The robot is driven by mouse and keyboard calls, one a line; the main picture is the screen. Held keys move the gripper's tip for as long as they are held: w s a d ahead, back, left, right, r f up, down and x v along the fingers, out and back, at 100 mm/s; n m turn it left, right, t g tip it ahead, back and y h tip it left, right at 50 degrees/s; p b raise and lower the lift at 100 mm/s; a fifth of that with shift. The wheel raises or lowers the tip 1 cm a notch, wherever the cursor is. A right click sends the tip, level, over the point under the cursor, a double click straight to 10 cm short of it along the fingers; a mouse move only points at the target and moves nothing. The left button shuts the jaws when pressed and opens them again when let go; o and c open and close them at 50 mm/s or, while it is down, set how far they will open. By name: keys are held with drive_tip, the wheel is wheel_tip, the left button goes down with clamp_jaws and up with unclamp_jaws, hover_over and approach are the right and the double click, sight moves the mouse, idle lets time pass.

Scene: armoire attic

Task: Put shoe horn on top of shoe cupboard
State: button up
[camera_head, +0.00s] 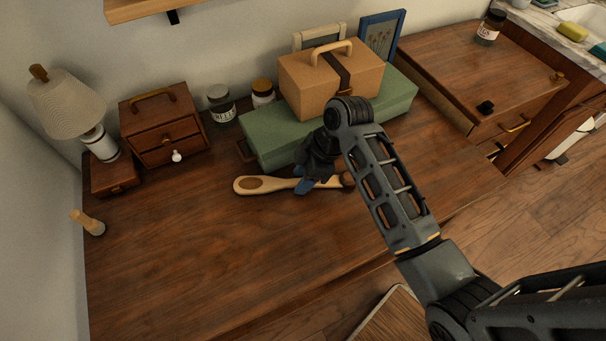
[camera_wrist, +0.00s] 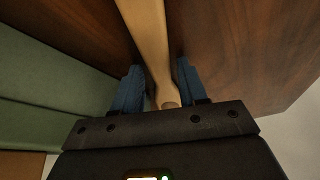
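The shoe horn (camera_head: 262,185), a long pale wooden piece with a wide rounded end, lies along the dark wooden top in front of the green box. It also shows in the wrist view (camera_wrist: 147,30), running between my blue fingers to a rounded tip. My gripper (camera_head: 308,180) points down over its narrower part, and the fingers (camera_wrist: 160,85) sit close against both sides, apparently shut on it. My arm hides part of its right end. A brown wooden cupboard (camera_head: 440,62) with a brass handle stands at the right; it looks like the shoe cupboard, though no label shows this.
The green box (camera_head: 270,138) carries a tan handled box (camera_head: 305,82), close behind my gripper. A small drawer chest (camera_head: 160,115), a lamp (camera_head: 70,105) and jars stand at the back left. A jar (camera_head: 490,28) and a small black object (camera_head: 486,107) occupy the cupboard top, otherwise largely clear.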

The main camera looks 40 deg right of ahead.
drive_tip(key=shift+o, duration=1.3)
drive_tip(key=shift+r, duration=0.15)
drive_tip(key=v, duration=1.2)
drive_tip(key=shift+a, duration=0.15)
